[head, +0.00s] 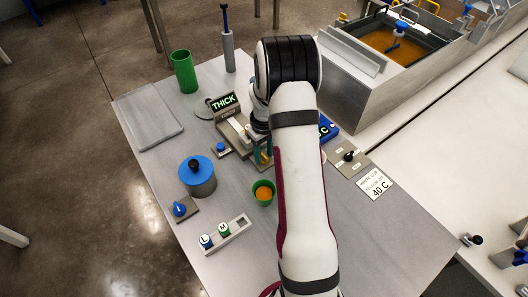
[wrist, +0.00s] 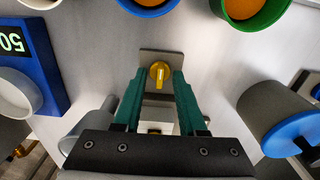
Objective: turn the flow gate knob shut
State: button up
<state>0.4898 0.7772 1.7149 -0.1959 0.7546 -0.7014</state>
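A yellow round knob (wrist: 159,73) with a pale mark along it sits on a grey plate (wrist: 172,57) in the middle of the wrist view; I take it for the flow gate knob. My gripper's teal fingers (wrist: 159,80) stand apart, one on each side of the knob, with a small gap visible on both sides. I cannot tell how far the tips are above the plate. In the head view my gripper (head: 263,152) points down beside the grey THICK device (head: 225,104), and my arm hides most of the knob's area.
A green cup of orange liquid (head: 263,193), a blue-lidded grey pot (head: 197,178), a blue knob (head: 180,208) and a vial rack (head: 228,235) stand nearby. A black knob (head: 348,156) sits right of my arm. A metal bath (head: 375,70) is behind.

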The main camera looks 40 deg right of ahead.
aim_at(264, 156)
jog(key=shift+r, duration=0.1)
notch_tip(264, 156, up, 16)
jog(key=shift+f, duration=0.2)
dwell(0.3)
jog(key=s+a+r+m+y, duration=0.1)
jog(key=s+a+r+m, duration=0.15)
jog(key=s+a, duration=0.55)
jog(key=s+a+r+m, duration=0.1)
jog(key=s+a+r, duration=0.4)
jog(key=a, duration=0.5)
jog(key=s+a+f+m, duration=0.1)
jog(key=s+a+f, duration=0.1)
jog(key=s, duration=0.4)
jog(key=s+a+f+m, duration=0.1)
jog(key=s+a, duration=0.2)
jog(key=s, duration=0.2)
jog(key=shift+s+a+f+y, duration=0.25)
jog(key=shift+s+f+y, duration=0.1)
jog(key=shift+f+y, duration=0.05)
